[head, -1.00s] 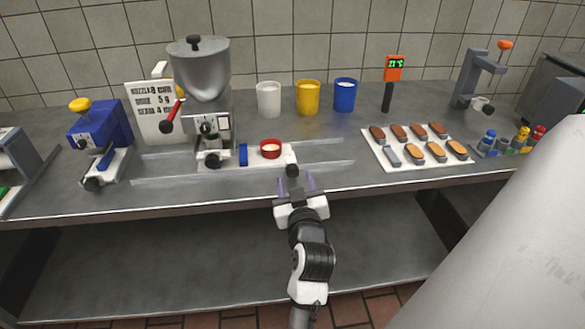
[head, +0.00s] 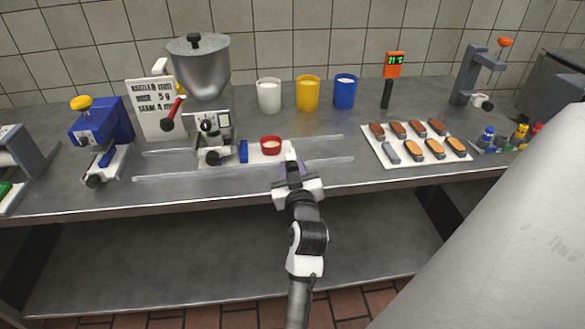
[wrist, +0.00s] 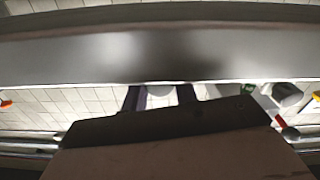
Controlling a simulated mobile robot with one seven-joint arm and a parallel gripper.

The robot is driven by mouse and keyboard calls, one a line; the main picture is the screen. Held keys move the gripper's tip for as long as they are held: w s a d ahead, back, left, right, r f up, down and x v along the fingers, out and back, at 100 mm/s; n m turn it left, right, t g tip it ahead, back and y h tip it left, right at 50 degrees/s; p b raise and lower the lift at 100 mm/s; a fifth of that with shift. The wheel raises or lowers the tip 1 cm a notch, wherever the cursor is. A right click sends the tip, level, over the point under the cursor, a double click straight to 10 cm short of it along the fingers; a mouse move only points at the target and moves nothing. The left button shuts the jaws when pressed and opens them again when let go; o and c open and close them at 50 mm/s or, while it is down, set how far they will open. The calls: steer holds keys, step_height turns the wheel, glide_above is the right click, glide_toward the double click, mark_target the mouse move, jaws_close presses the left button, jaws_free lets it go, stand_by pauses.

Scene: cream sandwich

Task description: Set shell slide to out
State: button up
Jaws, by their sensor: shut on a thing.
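A white slide (head: 263,158) lies between two pale rails at the filling machine (head: 206,100). It carries a red-rimmed round cup (head: 270,145) with pale filling and a blue block (head: 243,151). My gripper (head: 294,167) is at the slide's right front end, with its purple-grey fingers pointing toward the back wall. It is shut on the slide's black knob, which the fingers now hide. In the wrist view the two dark fingers of my gripper (wrist: 170,97) show, with something pale between them; the knob cannot be made out there.
A blue machine (head: 100,125) with its own small slide stands left. White, yellow and blue cups (head: 308,94) stand behind. A tray (head: 378,150) of shells lies right, near an orange thermometer (head: 395,66). The counter between slide and tray is clear.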

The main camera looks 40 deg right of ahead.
mark_target(352, 172)
jaws_close()
steer(key=shift+s+d+f, duration=0.1)
steer(key=shift+s+d, duration=0.05)
steer(key=shift+d, duration=0.05)
steer(key=s+d+b, duration=0.2)
steer(key=d, duration=0.1)
steer(key=s+d+b, duration=0.2)
steer(key=d+b, duration=0.1)
steer(key=d, duration=0.1)
steer(key=s+d+b, duration=0.2)
steer(key=s+d, duration=0.1)
steer(key=d, duration=0.1)
steer(key=shift+d, duration=0.15)
steer(key=shift+s+d+b, duration=0.35)
steer(key=shift+s+d, duration=0.05)
steer(key=shift+d, duration=0.25)
steer(key=o, duration=1)
jaws_free()
steer(key=shift+s+d, duration=0.1)
steer(key=shift+d, duration=0.1)
steer(key=shift+o, duration=0.2)
steer(key=shift+a, duration=0.1)
